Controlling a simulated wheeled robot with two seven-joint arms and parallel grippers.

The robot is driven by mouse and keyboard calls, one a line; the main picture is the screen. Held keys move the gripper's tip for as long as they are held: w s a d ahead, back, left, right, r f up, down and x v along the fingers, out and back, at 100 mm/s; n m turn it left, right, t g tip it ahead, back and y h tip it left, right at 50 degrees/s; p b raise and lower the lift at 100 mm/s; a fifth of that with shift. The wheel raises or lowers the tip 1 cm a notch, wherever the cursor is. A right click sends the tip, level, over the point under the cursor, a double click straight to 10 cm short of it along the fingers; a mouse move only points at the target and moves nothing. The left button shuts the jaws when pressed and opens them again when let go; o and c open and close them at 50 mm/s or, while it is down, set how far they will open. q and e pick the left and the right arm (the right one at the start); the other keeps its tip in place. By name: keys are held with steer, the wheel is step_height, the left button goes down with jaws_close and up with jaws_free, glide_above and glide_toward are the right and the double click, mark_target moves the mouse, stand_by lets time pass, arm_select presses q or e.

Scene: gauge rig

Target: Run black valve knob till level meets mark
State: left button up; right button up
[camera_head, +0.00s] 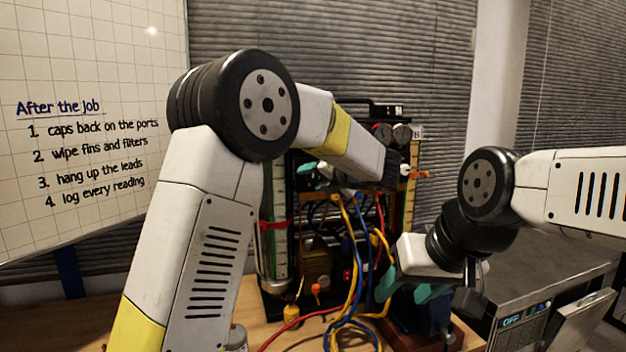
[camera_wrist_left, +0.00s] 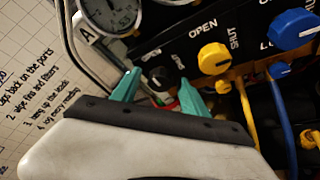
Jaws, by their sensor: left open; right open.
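The black valve knob (camera_wrist_left: 160,77) shows in the left wrist view, on the dark panel left of the yellow knob. My left gripper (camera_wrist_left: 158,84) is open, its teal fingers on either side of the black knob; I cannot tell if they touch it. In the head view my left arm hides the knob. A left sight tube (camera_head: 279,190) with a red band (camera_head: 273,225) and a right scale column (camera_head: 411,205) with an orange pointer (camera_head: 415,175) stand on the rig; the liquid level is unclear. My right gripper (camera_head: 408,293) is open, low before the rig.
A yellow knob (camera_wrist_left: 213,59) and a blue knob (camera_wrist_left: 294,29) sit beside the black one. Blue and yellow hoses (camera_head: 358,270) hang in front of the rig. A grey box (camera_head: 530,285) stands at right. A whiteboard (camera_head: 80,120) is at left.

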arm_select(q)
steer(key=shift+w+a+f, duration=0.1)
steer(key=shift+w, duration=0.05)
jaws_close()
